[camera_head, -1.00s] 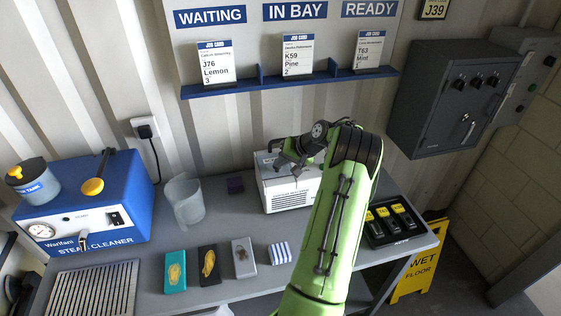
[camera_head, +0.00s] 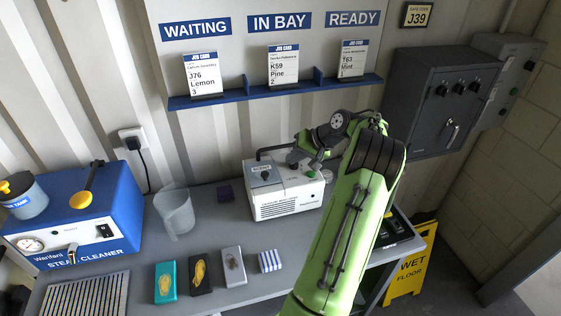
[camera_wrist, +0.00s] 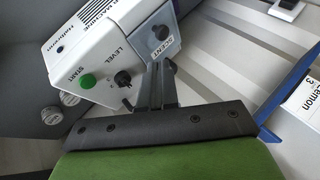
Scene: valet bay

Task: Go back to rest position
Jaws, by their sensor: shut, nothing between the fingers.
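My gripper (camera_head: 296,158) is at the end of my green arm, just above the right part of a white machine (camera_head: 286,208) on the grey bench. Its dark fingers are close together with nothing seen between them. In the wrist view the fingers (camera_wrist: 160,75) point toward the machine's top panel (camera_wrist: 98,60), which has a green START button (camera_wrist: 88,81), a black LEVEL knob (camera_wrist: 123,78) and a grey SCENT part (camera_wrist: 161,45). I cannot tell whether the fingers touch the machine. My forearm hides part of the bench at right.
A blue steam cleaner (camera_head: 80,222), a clear jug (camera_head: 175,211) and several small blocks, one striped (camera_head: 270,261), stand on the bench. A blue card shelf (camera_head: 270,91) is on the wall behind. A grey safe (camera_head: 440,105) and yellow wet-floor sign (camera_head: 409,262) are at right.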

